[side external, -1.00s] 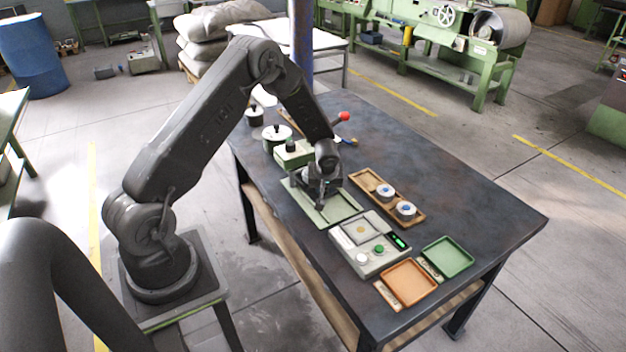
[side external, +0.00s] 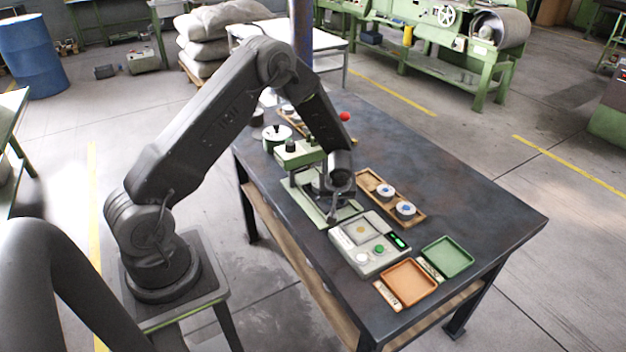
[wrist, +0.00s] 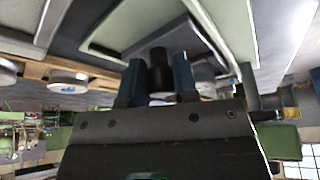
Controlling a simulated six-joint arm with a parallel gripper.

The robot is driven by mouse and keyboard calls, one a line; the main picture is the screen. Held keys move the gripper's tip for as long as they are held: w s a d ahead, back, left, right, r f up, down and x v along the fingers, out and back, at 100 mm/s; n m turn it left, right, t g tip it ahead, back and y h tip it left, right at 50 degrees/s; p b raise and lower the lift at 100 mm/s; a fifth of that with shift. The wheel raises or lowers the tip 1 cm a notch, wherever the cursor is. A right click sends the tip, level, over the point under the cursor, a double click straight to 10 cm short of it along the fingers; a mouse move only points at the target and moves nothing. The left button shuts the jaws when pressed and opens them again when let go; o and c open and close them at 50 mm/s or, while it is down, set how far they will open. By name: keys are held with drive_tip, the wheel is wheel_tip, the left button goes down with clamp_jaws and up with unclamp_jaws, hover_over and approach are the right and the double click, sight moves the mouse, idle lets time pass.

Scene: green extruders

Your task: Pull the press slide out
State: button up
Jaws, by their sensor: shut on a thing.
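The press (side external: 297,152) is a light green block with a dark knob on top, on the left part of the table. Its pale green base (side external: 307,203) reaches toward the front, under my gripper (side external: 331,203). In the wrist view, the two blue-grey fingers of my gripper (wrist: 157,80) are shut on an upright black knob (wrist: 158,56). Behind the knob lies a grey plate inside a pale green rim (wrist: 92,45). My gripper hides most of the slide in the side view, so how far out it sits is hard to tell.
An orange tray (side external: 408,284) and a green tray (side external: 447,257) lie at the right. The table's back right is clear.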

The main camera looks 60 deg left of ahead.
drive_tip(key=shift+d, duration=1.5)
drive_tip(key=o, duration=0.7)
wheel_tip(320, 180, up, 8)
drive_tip(key=shift+r, duration=0.25)
